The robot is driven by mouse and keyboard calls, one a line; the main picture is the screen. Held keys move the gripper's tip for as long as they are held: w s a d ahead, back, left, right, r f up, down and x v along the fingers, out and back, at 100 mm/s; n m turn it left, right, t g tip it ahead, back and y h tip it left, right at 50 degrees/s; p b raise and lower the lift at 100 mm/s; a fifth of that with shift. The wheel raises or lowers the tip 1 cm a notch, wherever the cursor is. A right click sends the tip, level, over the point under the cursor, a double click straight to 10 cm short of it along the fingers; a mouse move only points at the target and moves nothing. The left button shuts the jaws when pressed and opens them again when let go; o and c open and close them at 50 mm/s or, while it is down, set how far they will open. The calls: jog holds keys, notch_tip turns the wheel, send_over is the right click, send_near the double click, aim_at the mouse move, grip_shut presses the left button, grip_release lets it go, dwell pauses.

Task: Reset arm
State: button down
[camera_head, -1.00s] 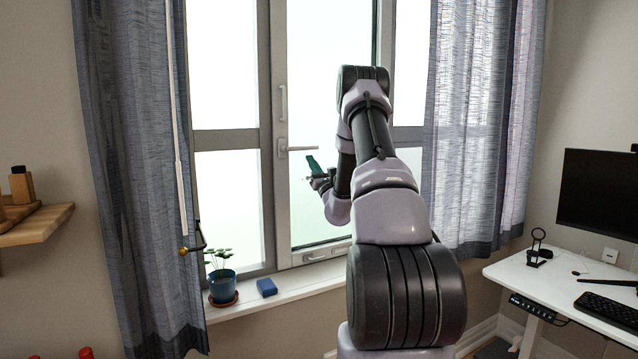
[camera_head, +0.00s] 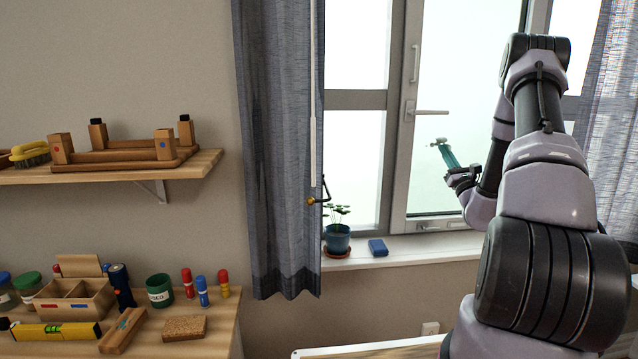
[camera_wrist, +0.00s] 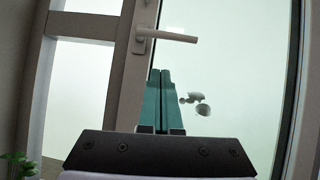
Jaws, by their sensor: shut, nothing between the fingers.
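My gripper (camera_head: 442,148) is held up in front of the window, its green fingers pointing up and to the left. In the wrist view, the two green fingers of my gripper (camera_wrist: 160,76) lie side by side, shut with nothing between them. My arm stands folded on the right side of the head view. The window handle (camera_head: 431,112) lies behind and above the gripper in the head view; it also shows above the fingers in the wrist view (camera_wrist: 168,35).
A potted plant (camera_head: 337,240) and a blue block (camera_head: 378,247) stand on the windowsill (camera_head: 400,248). A curtain (camera_head: 275,150) hangs left of the window. Further left are a wooden shelf (camera_head: 120,175) and a workbench (camera_head: 215,330) with jars, markers and a spirit level.

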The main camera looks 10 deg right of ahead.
jog(key=s+a+r+n+g+y, duration=0.35)
jog(key=a+n+g+y, duration=0.2)
jog(key=a, duration=0.25)
jog(key=s+a+r+n+g+y, duration=0.3)
jog(key=a+r+n+g+y, duration=0.25)
jog(key=a, duration=0.35)
jog(key=s+a+r+n+g+y, duration=0.3)
jog(key=a+r+n+g+y, duration=0.15)
jog(key=a+n, duration=0.3)
jog(key=s+a+f+n+g+h, duration=0.1)
jog(key=s+a+n+g+h, duration=0.3)
jog(key=s, duration=0.5)
jog(key=s+a+f+n+g+h, duration=0.1)
jog(key=s+a+n+g+h, duration=0.3)
jog(key=s, duration=0.5)
jog(key=s+d+r+n+t+h, duration=0.2)
jog(key=s+d+n+t+h, duration=0.1)
jog(key=s+d+t+h, duration=0.3)
jog(key=shift+s+d+h, duration=0.55)
jog(key=shift+d+h, duration=0.5)
jog(key=shift+d, duration=0.15)
